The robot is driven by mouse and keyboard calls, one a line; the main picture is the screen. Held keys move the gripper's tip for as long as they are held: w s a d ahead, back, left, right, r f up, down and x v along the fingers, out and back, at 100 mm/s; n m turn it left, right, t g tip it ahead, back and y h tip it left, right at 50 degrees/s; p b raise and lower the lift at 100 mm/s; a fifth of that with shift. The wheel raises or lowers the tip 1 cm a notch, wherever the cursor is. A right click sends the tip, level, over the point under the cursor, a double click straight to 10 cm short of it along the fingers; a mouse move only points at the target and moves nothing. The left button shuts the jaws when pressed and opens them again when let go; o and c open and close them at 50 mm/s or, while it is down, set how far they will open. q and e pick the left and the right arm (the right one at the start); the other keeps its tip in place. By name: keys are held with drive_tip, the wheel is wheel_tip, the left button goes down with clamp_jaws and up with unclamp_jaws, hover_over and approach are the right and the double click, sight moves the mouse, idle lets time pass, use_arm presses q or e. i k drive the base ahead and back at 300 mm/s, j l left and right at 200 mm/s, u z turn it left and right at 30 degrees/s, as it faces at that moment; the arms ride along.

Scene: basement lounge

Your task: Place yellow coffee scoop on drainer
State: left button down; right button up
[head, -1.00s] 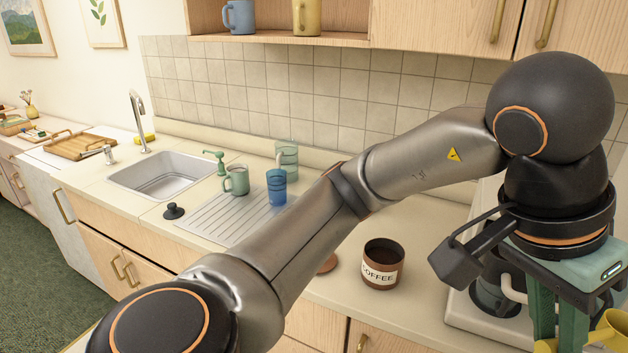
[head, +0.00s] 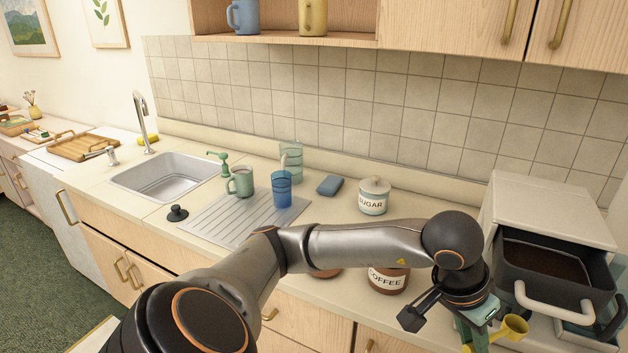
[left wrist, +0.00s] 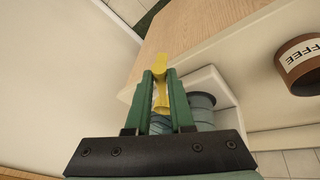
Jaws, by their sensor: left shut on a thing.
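In the left wrist view the scoop (left wrist: 160,58) shows between and beyond the green fingers (left wrist: 161,85). The drainer (head: 212,221) is the ribbed panel right of the sink, well to the left of my gripper. A green mug (head: 240,183) and a blue glass (head: 281,190) stand on it, towards its back. My right gripper is not in view.
A coffee jar (head: 388,281) stands on the counter behind my forearm, partly hidden. The drainer's front part is clear.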

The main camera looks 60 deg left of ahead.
sight(259, 224)
drive_tip(key=k+j, duration=0.1)
drive_tip(key=j, duration=0.4)
drive_tip(key=k+j, duration=0.1)
drive_tip(key=j, duration=0.4)
drive_tip(key=k+j, duration=0.15)
drive_tip(key=j, duration=0.35)
drive_tip(key=k+j+u, duration=0.1)
drive_tip(key=j, duration=0.4)
drive_tip(key=k+j, duration=0.1)
drive_tip(key=j, duration=0.4)
